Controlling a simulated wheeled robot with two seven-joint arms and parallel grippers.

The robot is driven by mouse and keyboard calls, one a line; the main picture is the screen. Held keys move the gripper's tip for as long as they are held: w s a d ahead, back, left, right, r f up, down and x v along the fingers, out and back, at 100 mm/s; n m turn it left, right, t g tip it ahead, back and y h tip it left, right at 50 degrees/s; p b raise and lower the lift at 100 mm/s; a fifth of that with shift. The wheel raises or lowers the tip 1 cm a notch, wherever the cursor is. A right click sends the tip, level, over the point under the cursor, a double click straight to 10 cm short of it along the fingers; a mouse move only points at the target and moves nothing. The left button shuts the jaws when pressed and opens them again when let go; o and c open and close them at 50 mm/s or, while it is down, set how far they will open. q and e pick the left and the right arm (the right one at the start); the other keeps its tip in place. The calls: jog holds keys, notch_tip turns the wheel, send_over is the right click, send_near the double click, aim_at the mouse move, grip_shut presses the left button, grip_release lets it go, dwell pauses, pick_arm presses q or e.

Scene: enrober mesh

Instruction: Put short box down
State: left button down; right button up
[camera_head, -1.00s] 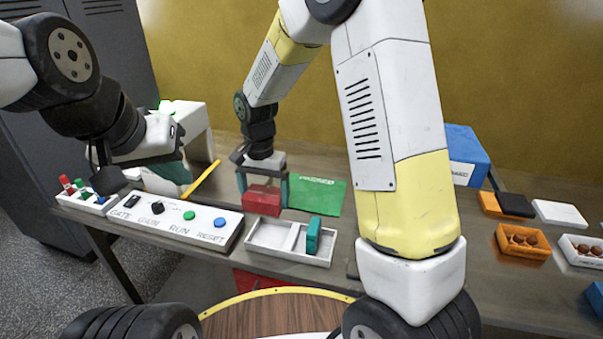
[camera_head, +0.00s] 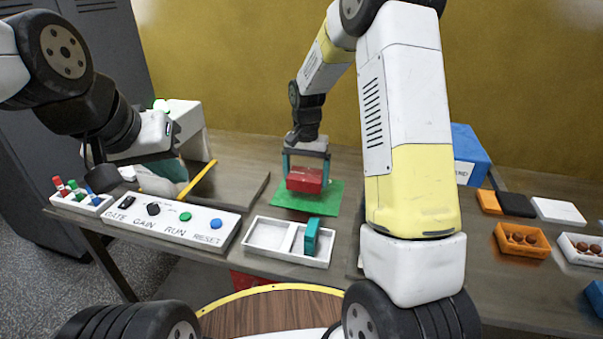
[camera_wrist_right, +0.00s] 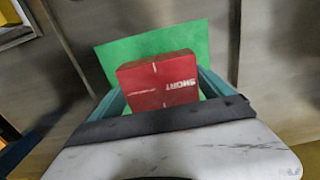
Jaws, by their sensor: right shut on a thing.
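The short box is a red block (camera_head: 304,179) marked "SHORT" in the right wrist view (camera_wrist_right: 160,82). My right gripper (camera_head: 306,176) is shut on it, with one teal finger on each side. The box is over the green mat (camera_head: 324,201); I cannot tell whether it touches the mat. The mat also shows behind the box in the right wrist view (camera_wrist_right: 120,60). My left gripper (camera_head: 165,178) is at the left, near the white machine; its fingertips are partly hidden, so its opening is unclear.
A white two-part tray (camera_head: 258,248) holding a teal block (camera_head: 312,236) stands in front of the mat. A labelled button panel (camera_head: 165,222) lies to the left. A blue box (camera_head: 467,155) and an orange tray (camera_head: 522,252) are to the right, beyond my right arm.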

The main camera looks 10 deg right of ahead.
jog(key=f, duration=0.1)
jog(key=d+f, duration=0.1)
jog(key=f, duration=0.1)
jog(key=shift+w, duration=0.2)
jog(key=shift+f, duration=0.3)
jog(key=shift+f, duration=0.1)
jog(key=o, duration=1.4)
